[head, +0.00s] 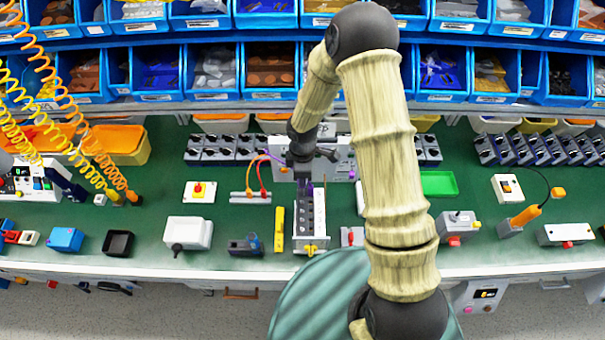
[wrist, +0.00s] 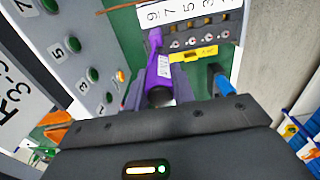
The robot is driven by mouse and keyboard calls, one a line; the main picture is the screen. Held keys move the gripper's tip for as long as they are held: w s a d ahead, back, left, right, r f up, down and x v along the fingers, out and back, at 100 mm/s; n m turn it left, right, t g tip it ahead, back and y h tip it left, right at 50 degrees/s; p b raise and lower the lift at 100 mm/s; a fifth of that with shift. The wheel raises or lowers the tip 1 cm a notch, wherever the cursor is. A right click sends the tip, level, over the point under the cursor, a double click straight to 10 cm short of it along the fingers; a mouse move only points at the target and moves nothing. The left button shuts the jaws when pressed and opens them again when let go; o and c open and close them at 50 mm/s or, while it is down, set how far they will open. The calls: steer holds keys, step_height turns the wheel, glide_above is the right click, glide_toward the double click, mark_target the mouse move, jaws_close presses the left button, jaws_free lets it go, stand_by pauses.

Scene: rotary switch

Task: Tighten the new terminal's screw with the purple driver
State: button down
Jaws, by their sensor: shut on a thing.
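My gripper (head: 304,172) points down over the bench and is shut on the purple driver (wrist: 160,75). In the wrist view the driver stands between the fingers, its far end near a row of screw terminals (wrist: 196,40) under a numbered white strip (wrist: 190,12). I cannot tell whether its tip touches a screw, or which terminal is the new one. In the head view the terminal holder (head: 319,222) stands just below the gripper. A yellow label (wrist: 193,53) sits along the terminal row.
A grey panel (wrist: 75,45) with numbered green sockets stands close on the left in the wrist view. A blue-handled tool (wrist: 221,82) is right of the driver. A yellow piece (head: 279,230) lies left of the holder. A green tray (head: 438,184) is to the right.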

stand_by(0.3)
steer(key=shift+f+m+b, duration=0.2)
steer(key=shift+m+b, duration=0.4)
steer(key=shift+m, duration=0.4)
steer(key=m+b, duration=0.1)
steer(key=m, duration=0.4)
steer(key=shift+b, duration=0.3)
steer(key=shift+r+m, duration=0.1)
steer(key=shift+m, duration=0.4)
steer(key=m+b, duration=0.1)
steer(key=m, duration=0.1)
steer(key=shift+m, duration=0.3)
steer(key=m, duration=0.3)
steer(key=shift+s, duration=0.1)
steer(key=shift+m, duration=1.2)
